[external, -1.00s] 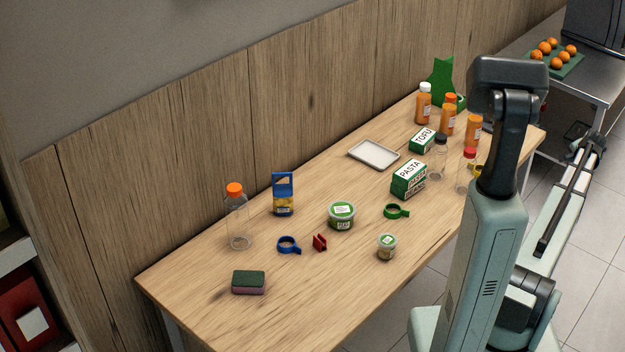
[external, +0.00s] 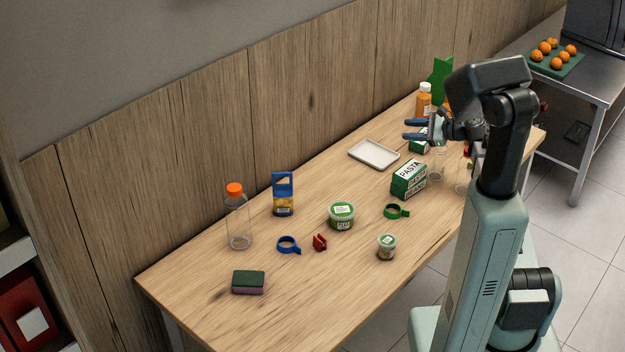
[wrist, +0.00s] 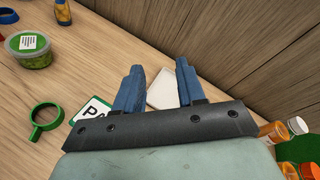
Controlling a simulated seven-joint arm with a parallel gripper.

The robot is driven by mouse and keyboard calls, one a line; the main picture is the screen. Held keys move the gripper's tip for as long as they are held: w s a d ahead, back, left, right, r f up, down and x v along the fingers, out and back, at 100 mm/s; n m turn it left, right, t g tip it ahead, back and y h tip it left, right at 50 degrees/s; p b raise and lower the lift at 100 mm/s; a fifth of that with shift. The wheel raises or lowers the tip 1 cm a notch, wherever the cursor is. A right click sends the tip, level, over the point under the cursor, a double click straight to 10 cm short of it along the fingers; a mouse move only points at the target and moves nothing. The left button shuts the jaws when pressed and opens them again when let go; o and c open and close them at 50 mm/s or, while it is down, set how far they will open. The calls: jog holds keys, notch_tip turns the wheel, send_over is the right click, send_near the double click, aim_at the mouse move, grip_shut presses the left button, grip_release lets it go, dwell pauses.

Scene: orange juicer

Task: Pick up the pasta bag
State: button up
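A green and white box (external: 408,179) labelled PASTA stands on the table near its right side. Its labelled top (wrist: 93,108) shows in the wrist view, partly hidden by my gripper. A small blue-topped pouch with yellow contents (external: 283,197) stands upright near the back left-middle; its lower part (wrist: 62,12) shows at the top edge of the wrist view. No lettering is readable on the pouch. My gripper (external: 409,129) is open and empty above the right part of the table, near the tofu box. Its two blue fingers (wrist: 160,72) are apart in the wrist view.
A white tray (external: 374,154) lies near the wall. A green-lidded tub (external: 342,216), green ring (external: 397,211), red clip (external: 320,242), blue ring (external: 288,245) and orange-capped bottle (external: 237,222) stand around the pouch. Several bottles crowd the right end. The front left holds a sponge (external: 248,282).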

jog(key=s+a+f+g+y, duration=0.1)
jog(key=s+a, duration=0.1)
jog(key=a, duration=0.4)
jog(key=s+a+f+g+y, duration=0.1)
jog(key=s+a+f+g, duration=0.1)
jog(key=a, duration=0.5)
jog(key=m+g+y, duration=0.1)
jog(key=g+y, duration=0.2)
jog(key=g, duration=0.1)
send_near(282, 173)
jog(key=a, duration=1)
grip_shut()
